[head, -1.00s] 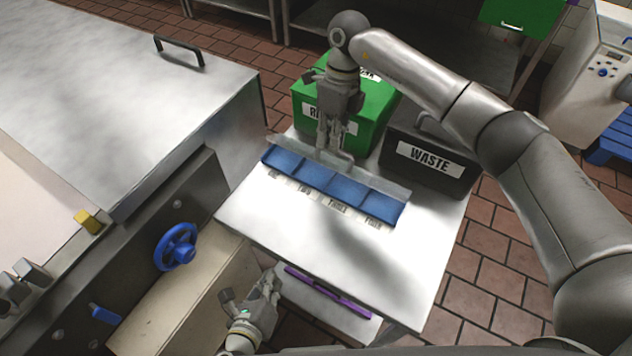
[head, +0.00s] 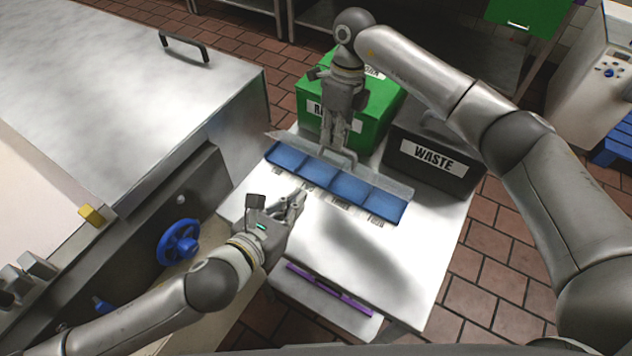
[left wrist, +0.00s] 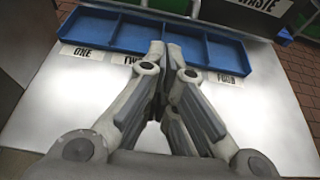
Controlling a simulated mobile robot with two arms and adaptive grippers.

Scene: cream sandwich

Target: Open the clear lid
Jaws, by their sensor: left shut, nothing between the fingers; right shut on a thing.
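The blue tray (head: 365,196) with several compartments lies on the metal table; it also shows in the left wrist view (left wrist: 100,33). The clear lid (head: 392,183) stands raised along the tray's back edge, and the compartments look uncovered. My right gripper (head: 338,152) points down behind the tray, shut at the lid's handle; its fingers partly hide the handle. My left gripper (head: 299,198) is shut and empty over the table in front of the tray. In the left wrist view its fingertips (left wrist: 165,48) overlap the tray's middle; I cannot tell whether they touch it.
Number labels (left wrist: 228,79) lie along the tray's front. A green bin (head: 385,113) and a dark WASTE bin (head: 430,185) stand close behind. A steel unit with a blue handwheel (head: 178,242) is at left. The table's front right (head: 400,265) is clear.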

